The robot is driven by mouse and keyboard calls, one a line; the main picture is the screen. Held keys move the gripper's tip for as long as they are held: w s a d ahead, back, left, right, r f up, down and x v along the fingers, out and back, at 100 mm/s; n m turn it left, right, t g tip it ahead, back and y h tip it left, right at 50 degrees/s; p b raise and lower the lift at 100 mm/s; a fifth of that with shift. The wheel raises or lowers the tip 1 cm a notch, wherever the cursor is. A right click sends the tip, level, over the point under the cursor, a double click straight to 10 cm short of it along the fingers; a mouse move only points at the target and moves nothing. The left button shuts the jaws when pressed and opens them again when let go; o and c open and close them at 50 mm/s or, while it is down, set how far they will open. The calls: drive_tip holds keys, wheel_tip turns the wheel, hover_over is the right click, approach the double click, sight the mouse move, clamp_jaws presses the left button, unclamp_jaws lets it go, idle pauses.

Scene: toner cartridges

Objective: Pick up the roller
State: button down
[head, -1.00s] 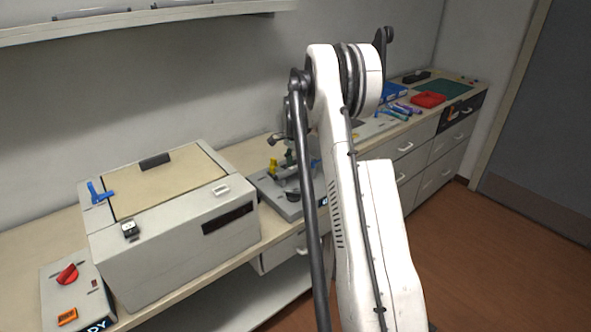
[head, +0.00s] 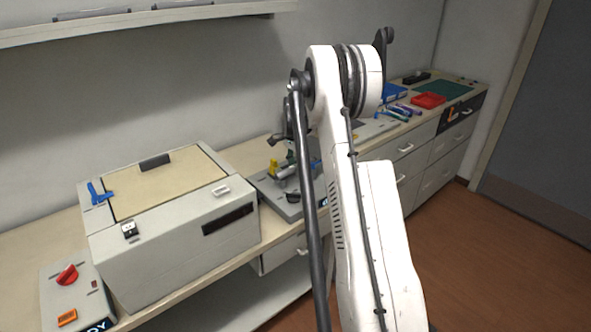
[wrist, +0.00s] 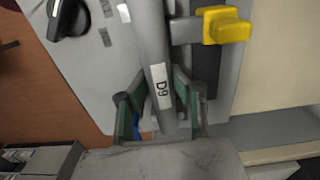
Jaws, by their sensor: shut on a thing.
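The roller (wrist: 152,45) is a grey cylinder with a white "D9" label, running from the top edge down between my fingers in the wrist view. My gripper (wrist: 158,105) has green-lined fingers, one on each side of the roller, and is shut on it near its lower end. In the head view the roller (head: 287,172) shows as a short grey bar at the small bench fixture (head: 262,184). My arm hides much of that spot. I cannot tell whether the roller touches the fixture.
A yellow clamp piece (wrist: 226,25) stands close to the roller's right, and a black knob (wrist: 68,18) lies to its left. A large grey box (head: 165,265) stands left of the fixture. A red tray (head: 428,100) and several coloured tools lie farther right on the bench.

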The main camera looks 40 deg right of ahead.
drive_tip(key=shift+r, duration=0.55)
wheel_tip(320, 180, up, 3)
drive_tip(key=shift+f, duration=0.1)
drive_tip(key=a+r+b, duration=0.1)
drive_tip(key=a+r, duration=0.6)
drive_tip(key=a, duration=0.4)
drive_tip(key=shift+a, duration=0.35)
